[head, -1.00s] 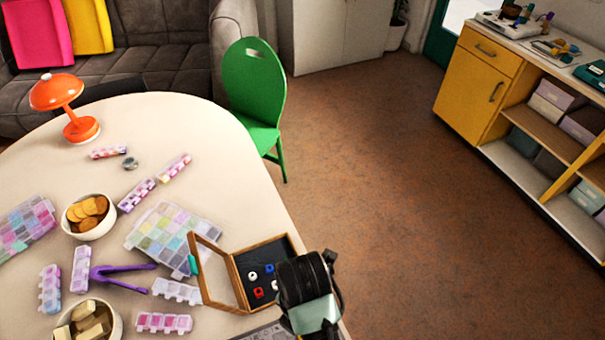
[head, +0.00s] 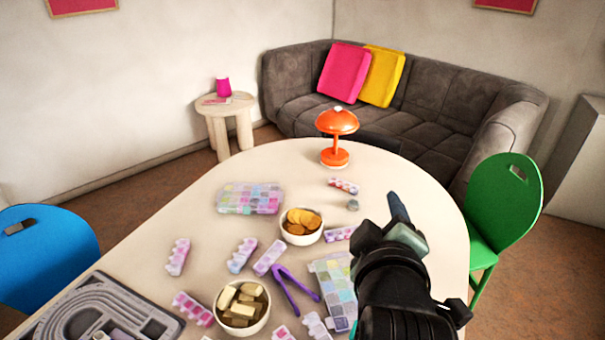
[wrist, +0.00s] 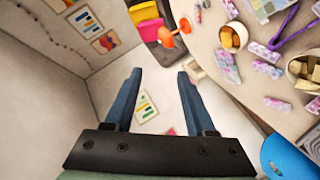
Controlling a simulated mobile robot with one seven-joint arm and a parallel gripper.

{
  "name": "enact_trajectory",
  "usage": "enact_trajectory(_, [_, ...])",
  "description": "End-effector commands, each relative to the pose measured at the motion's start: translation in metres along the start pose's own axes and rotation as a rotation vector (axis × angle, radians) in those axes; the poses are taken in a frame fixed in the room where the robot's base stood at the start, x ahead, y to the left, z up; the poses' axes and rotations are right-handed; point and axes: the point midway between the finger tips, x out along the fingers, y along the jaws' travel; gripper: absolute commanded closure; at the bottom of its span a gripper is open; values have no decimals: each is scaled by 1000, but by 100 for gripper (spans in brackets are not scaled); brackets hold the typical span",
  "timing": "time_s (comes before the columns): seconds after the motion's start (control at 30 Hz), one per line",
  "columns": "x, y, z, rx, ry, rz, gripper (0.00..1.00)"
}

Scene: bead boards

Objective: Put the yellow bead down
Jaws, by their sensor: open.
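I see no yellow bead in either view. My gripper (head: 398,207) is raised above the right part of the table in the head view. In the wrist view its two blue-grey fingers (wrist: 159,80) stand wide apart with nothing between them, and room wall and floor show beyond. A grey bead board (head: 130,312) with curved channels lies at the table's near left, cut off by the picture's bottom edge. The wooden-framed box with beads is not in view now.
The table (head: 200,225) holds a biscuit bowl (head: 287,233), a bowl of blocks (head: 222,318), purple tweezers (head: 283,282), several pill-type bead boxes and an orange lamp (head: 336,122). A green chair (head: 505,200) and a blue chair (head: 45,240) stand at the sides.

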Motion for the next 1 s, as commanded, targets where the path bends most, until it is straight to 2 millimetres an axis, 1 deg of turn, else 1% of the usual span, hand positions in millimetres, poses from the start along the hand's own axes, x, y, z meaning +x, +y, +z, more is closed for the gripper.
enact_trajectory(0.03, [-15,31,-46,112,123,102,45])
enact_trajectory(0.07, [-26,48,-69,187,197,154,45])
enact_trajectory(0.1, [-44,69,-100,287,303,212,45])
enact_trajectory(0.17, [-76,97,-140,432,469,277,45])
enact_trajectory(0.2, [-99,113,-163,524,579,307,45])
enact_trajectory(0.27, [-135,134,-192,647,739,332,45])
enact_trajectory(0.3, [-157,144,-206,718,834,336,45])
enact_trajectory(0.33, [-173,151,-215,765,900,336,45])
enact_trajectory(0.4, [-203,162,-230,851,1027,327,45])
enact_trajectory(0.43, [-213,166,-234,879,1070,322,45])
enact_trajectory(0.5, [-230,171,-240,925,1138,310,45])
enact_trajectory(0.53, [-234,173,-241,938,1158,306,45])
enact_trajectory(0.63, [-241,175,-243,956,1184,300,45])
enact_trajectory(1.0, [-239,174,-242,955,1178,300,45])
